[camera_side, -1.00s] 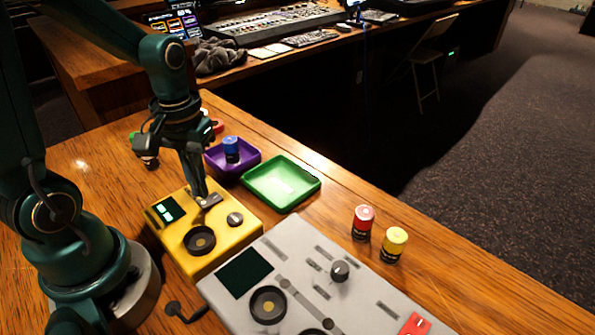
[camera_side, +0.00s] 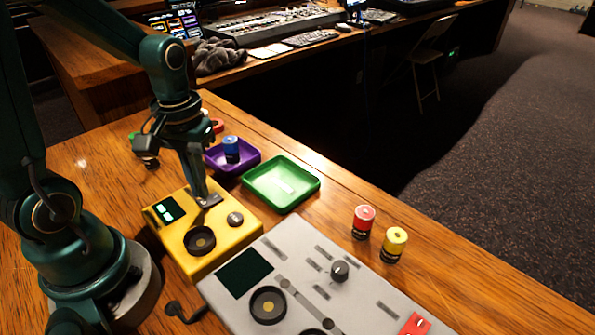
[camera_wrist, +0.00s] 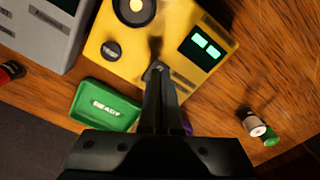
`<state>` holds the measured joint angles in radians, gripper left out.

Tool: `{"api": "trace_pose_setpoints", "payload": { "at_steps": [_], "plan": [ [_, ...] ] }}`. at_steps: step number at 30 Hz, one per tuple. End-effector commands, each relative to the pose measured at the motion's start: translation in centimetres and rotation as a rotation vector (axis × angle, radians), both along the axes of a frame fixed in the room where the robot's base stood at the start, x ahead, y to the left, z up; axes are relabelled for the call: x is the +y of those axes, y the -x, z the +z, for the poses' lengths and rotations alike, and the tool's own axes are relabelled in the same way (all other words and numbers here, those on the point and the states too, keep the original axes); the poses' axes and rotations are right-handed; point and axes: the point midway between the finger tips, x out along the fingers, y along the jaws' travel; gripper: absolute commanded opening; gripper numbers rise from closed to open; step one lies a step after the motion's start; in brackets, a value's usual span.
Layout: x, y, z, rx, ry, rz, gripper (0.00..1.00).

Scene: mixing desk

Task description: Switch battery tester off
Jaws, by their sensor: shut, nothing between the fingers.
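My gripper (camera_side: 207,198) is shut and empty, pointing down at the grey plate on the tester's top. In the wrist view the fingertips (camera_wrist: 157,72) meet at that plate and hide part of it. I cannot tell whether they touch the switch there.
A green tray (camera_side: 312,186) marked READY and a purple tray (camera_side: 256,160) holding a blue battery (camera_side: 231,149) stand behind the tester. A grey device (camera_side: 290,262) stands at front right. Red (camera_side: 363,220) and yellow (camera_side: 394,243) batteries stand right of it.

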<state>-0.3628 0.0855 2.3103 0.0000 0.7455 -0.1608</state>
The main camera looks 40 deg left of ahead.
Motion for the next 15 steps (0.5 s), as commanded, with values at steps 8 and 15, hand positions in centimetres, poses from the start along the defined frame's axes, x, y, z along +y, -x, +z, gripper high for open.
{"api": "trace_pose_setpoints", "payload": {
  "at_steps": [8,15],
  "plan": [
    [0.00,0.00,-0.43,0.001,0.000,0.000,0.00],
    [0.00,0.00,-0.77,0.001,0.000,0.000,0.00]
  ]
}}
